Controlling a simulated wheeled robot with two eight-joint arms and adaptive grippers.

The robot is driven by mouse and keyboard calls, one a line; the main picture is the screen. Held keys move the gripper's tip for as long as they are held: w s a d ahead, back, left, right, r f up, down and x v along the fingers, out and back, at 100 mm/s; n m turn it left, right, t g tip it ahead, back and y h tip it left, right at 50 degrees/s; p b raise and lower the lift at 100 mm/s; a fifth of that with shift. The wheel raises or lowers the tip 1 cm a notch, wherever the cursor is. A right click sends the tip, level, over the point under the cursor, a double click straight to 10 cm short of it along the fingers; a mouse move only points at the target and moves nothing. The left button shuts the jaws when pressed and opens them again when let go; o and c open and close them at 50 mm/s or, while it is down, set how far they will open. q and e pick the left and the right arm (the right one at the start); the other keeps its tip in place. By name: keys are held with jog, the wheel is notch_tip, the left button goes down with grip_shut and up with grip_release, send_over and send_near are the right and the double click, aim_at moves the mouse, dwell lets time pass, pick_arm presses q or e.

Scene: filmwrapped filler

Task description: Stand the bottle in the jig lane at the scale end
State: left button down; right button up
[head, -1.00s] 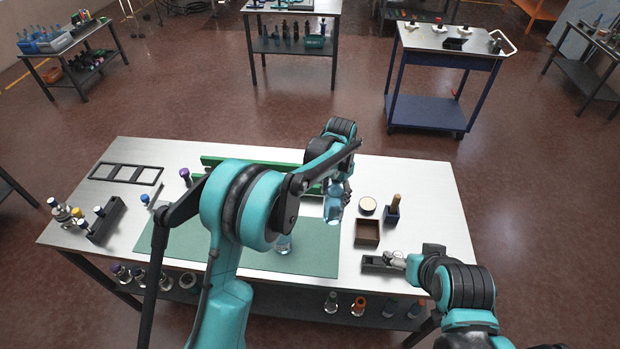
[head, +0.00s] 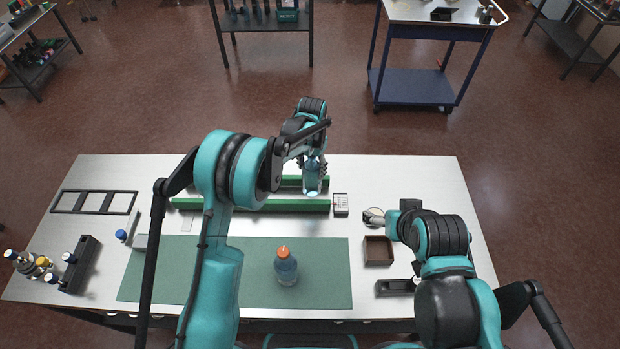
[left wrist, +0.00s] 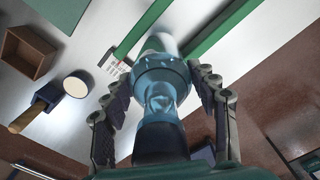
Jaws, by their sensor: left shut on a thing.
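My left gripper (head: 312,166) is shut on a clear blue bottle (head: 312,184). In the left wrist view the bottle (left wrist: 160,85) sits between the two fingers (left wrist: 160,100), its pale base pointing away from the camera. The jig lane is the pale strip between two green rails (head: 250,205). A small white scale plate (head: 341,204) with printed marks is at the right end of the near rail. The bottle appears over the lane near this end; whether its base touches is unclear. My right gripper (head: 382,217) is small and partly hidden by its arm, close to a round tin (head: 371,213).
An orange-capped bottle (head: 286,266) stands on the green mat (head: 220,270).

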aim_at(311, 177)
pick_arm(q)
jog(key=shift+w+f, duration=0.1)
jog(key=shift+f, duration=0.65)
notch_tip(311, 177, down, 3)
jog(key=shift+f, duration=0.3)
jog(key=shift+f, duration=0.15)
jog(key=shift+c, duration=2.4)
grip_release()
